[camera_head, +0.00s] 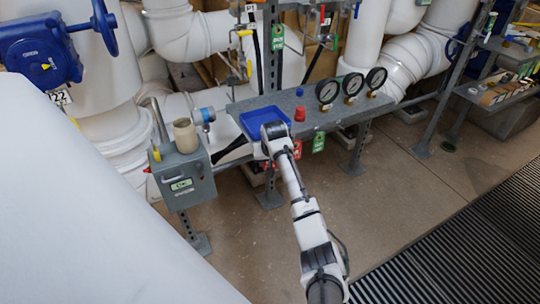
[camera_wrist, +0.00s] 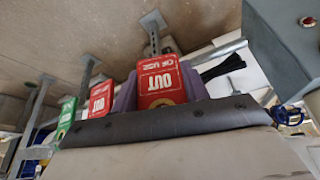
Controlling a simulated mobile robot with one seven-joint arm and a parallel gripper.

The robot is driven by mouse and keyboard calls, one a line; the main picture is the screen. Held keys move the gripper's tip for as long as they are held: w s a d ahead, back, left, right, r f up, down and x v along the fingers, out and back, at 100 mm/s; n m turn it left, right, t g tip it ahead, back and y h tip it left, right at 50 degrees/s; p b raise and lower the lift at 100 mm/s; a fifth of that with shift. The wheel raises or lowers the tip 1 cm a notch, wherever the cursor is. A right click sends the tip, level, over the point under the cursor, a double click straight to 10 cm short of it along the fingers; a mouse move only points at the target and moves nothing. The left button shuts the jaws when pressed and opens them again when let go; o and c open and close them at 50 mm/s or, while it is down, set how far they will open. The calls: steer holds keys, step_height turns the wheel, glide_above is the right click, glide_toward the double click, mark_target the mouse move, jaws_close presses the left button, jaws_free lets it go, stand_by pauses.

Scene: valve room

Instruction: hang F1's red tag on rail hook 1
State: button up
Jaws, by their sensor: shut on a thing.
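My gripper (camera_head: 275,133) is at the front edge of the grey bench, beside the blue tray. In the wrist view its purple fingers (camera_wrist: 160,92) are shut on a red tag (camera_wrist: 158,78) reading "OUT OF USE". I cannot read a valve name on it. A second red tag (camera_head: 297,149) and a green tag (camera_head: 319,142) hang under the bench's front edge, just right of the gripper. They also show in the wrist view, as a red tag (camera_wrist: 101,98) and a green tag (camera_wrist: 67,116). The rail hooks are too small or hidden to tell apart.
The bench (camera_head: 325,117) carries a blue tray (camera_head: 262,122), a red cone-shaped piece (camera_head: 300,114) and three gauges (camera_head: 352,84). A grey box (camera_head: 185,178) with a beige cup (camera_head: 185,136) stands left. Green tags (camera_head: 277,37) hang by the pipes behind. The floor in front is clear.

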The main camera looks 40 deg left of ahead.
steer(key=o, duration=0.9)
steer(key=shift+r, duration=0.1)
steer(key=v, duration=1.3)
steer(key=shift+s+d+r+b, duration=0.1)
steer(key=shift+d+r+b, duration=0.05)
steer(key=shift+r+b, duration=0.2)
